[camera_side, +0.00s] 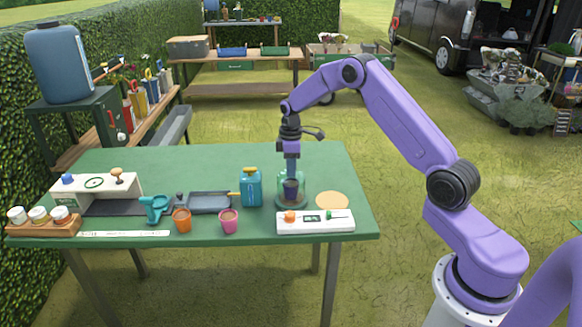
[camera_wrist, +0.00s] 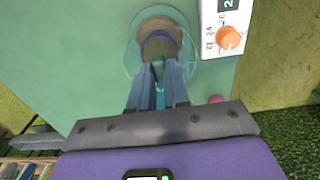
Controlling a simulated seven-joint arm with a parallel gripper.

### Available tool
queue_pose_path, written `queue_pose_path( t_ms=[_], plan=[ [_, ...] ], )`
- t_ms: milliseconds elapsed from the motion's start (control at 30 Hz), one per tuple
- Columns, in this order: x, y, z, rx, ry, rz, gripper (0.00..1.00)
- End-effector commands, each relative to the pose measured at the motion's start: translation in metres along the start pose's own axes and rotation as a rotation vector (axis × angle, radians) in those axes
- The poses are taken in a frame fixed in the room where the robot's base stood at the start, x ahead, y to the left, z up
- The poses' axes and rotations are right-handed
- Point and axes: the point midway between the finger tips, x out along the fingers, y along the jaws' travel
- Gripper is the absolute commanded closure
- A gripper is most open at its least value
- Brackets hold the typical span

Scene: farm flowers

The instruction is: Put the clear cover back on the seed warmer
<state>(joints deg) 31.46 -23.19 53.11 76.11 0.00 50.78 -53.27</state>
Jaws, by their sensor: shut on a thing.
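The clear cover (camera_side: 283,183) is a greenish see-through dome, upright around a small dark cup. It stands over a dark round base (camera_side: 291,203), which looks like part of the seed warmer. My gripper (camera_side: 291,158) is directly above the dome, shut on the top of the clear cover. In the wrist view the cover shows as a pale ring (camera_wrist: 133,48) around a brown and purple round shape, with my gripper (camera_wrist: 158,72) in front. I cannot tell whether the cover's rim touches the base. The fingers hide the grasped part.
A white control box (camera_side: 315,222) with an orange knob stands in front right of the cover, close by. A tan disc (camera_side: 332,200) lies to the right. A teal can (camera_side: 251,187) stands close left. Pink (camera_side: 228,222) and orange (camera_side: 182,221) pots are front left. The table's back is clear.

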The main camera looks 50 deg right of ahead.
Motion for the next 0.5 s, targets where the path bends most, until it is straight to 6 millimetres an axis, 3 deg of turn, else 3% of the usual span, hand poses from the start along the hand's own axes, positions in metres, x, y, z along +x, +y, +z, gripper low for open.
queue_pose_path(
  t_ms=[433, 467, 500],
  plan=[
    [0.0, 0.0001, -0.0002, 0.0, 0.0, 0.001, 1.0],
    [0.0, 0.0001, -0.0002, 0.0, 0.0, 0.001, 0.81],
    [0.0, 0.0001, -0.0002, 0.0, 0.0, 0.001, 0.68]
  ],
)
